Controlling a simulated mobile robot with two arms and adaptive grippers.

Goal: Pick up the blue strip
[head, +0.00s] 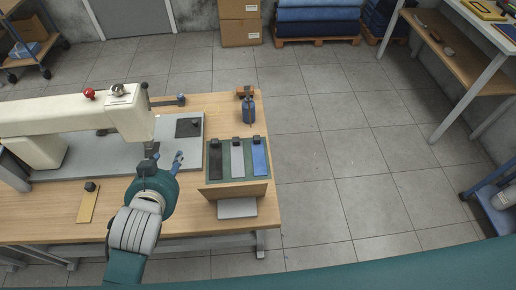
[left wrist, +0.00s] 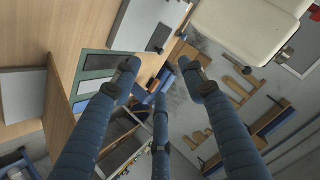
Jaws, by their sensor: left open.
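The blue strip (head: 260,160) lies on the right of a green rack (head: 227,174) near the right end of the wooden table, with a small black knob at its far end. A grey strip (head: 237,161) and a black strip (head: 215,164) lie to its left. My left gripper (head: 168,158) is open and empty, left of the rack and apart from the strips. My right gripper is not in view.
A cream sewing machine (head: 70,118) stands on a grey plate left of my left gripper. A dark square pad (head: 188,127) lies on that plate. A yellow strip (head: 87,206) lies on the table at front left. A blue tool (head: 249,111) stands behind the rack.

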